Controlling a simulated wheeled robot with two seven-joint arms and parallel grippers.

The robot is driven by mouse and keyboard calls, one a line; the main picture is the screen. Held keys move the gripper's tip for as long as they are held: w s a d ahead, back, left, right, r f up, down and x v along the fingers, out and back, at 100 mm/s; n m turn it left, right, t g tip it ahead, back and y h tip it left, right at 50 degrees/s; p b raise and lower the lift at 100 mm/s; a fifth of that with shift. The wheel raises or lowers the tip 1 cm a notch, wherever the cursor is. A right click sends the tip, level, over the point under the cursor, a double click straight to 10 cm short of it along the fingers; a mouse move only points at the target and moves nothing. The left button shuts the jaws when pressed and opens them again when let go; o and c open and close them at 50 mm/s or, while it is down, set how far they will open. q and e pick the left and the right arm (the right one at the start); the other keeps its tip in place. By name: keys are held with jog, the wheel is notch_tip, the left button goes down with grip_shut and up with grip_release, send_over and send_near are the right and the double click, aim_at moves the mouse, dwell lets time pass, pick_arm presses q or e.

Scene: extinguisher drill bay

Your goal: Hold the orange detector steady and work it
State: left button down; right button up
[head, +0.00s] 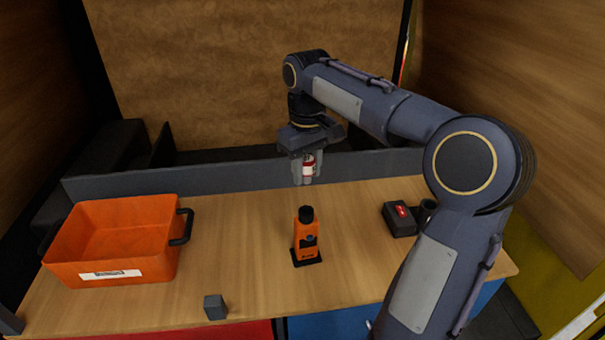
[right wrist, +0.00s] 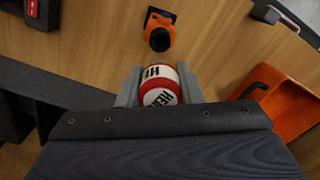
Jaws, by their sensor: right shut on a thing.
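The orange detector (head: 306,237) stands upright on a small black base on the wooden table, with a black cap on top. It also shows in the right wrist view (right wrist: 160,27), a little beyond my fingertips and apart from them. My right gripper (head: 306,172) is above the table behind the detector. It is shut on a red and white can (right wrist: 160,85) with dark lettering, which also shows small between the fingers in the head view (head: 308,164). My left gripper is not in view.
An orange bin (head: 120,283) with black handles stands at the left of the table (head: 240,255). A small grey cube (head: 214,306) lies near the front edge. A black box with a red switch (head: 400,218) and a dark round thing (head: 427,208) sit at the right. A grey ledge (head: 210,177) runs along the back.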

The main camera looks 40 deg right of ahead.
aim_at(307, 182)
jog(key=shift+f+b, duration=2.2)
jog(key=shift+f, duration=0.2)
